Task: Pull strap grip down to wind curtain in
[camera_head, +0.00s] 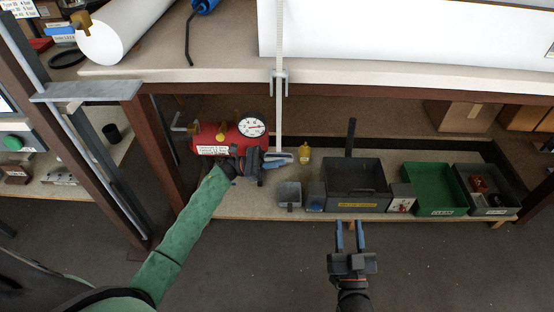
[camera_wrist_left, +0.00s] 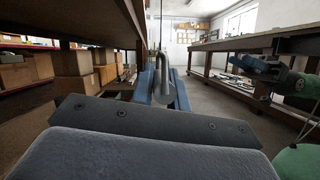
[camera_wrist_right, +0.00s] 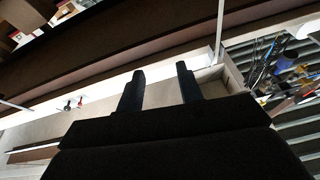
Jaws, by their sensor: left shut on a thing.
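A pale strap (camera_head: 279,115) hangs straight down past the table edge through a metal bracket (camera_head: 279,76). At its lower end is a grey strap grip (camera_head: 279,156), beside the red tank. My left gripper (camera_head: 276,160) is shut on the strap grip. In the left wrist view the grip (camera_wrist_left: 161,72) shows as a grey hook-like piece between the blue fingers, with the strap rising from it. My right gripper (camera_head: 349,228) is open and empty in front of the lower shelf. Its two fingers stand apart in the right wrist view (camera_wrist_right: 160,88). The white curtain (camera_head: 400,28) lies on the tabletop.
On the lower shelf, a red tank with a gauge (camera_head: 252,126) stands left of the strap. The floor in front is clear.

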